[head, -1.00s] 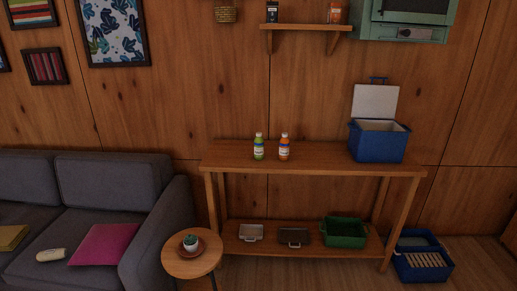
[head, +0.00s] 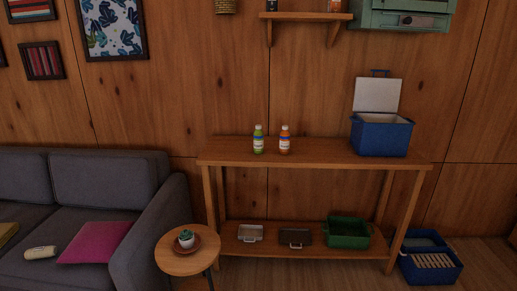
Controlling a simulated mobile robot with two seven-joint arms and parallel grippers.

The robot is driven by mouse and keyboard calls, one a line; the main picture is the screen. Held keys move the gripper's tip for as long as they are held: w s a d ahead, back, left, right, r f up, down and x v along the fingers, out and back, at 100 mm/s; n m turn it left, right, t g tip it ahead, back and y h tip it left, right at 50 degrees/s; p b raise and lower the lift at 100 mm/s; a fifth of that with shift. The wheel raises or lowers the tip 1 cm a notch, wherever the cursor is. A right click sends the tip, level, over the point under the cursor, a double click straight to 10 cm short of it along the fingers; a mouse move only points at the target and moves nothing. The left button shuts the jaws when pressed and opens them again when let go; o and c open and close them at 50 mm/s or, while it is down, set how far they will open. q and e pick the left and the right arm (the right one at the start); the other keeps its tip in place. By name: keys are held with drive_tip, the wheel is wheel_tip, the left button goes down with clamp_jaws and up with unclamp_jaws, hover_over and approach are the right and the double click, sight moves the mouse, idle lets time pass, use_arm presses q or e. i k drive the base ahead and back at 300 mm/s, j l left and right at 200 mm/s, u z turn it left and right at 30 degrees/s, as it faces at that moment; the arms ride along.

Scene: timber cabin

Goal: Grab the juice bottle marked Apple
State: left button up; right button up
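Two small juice bottles with white caps stand upright side by side on the wooden console table (head: 330,156). The left one is a green bottle (head: 258,140) and the right one is an orange bottle (head: 285,140). Both have pale labels, too small to read, so I cannot tell from the print which is marked Apple. A small gap separates them. Neither of my grippers shows in the head view.
An open blue cooler (head: 381,135) stands at the table's right end. The lower shelf holds a green crate (head: 347,233) and trays. A round side table (head: 175,259) with a potted plant and a grey sofa (head: 105,180) stand at left. A blue crate (head: 430,262) sits on the floor.

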sight(257, 134)
drive_tip(key=i+l, duration=0.1)
drive_tip(key=i, duration=0.9)
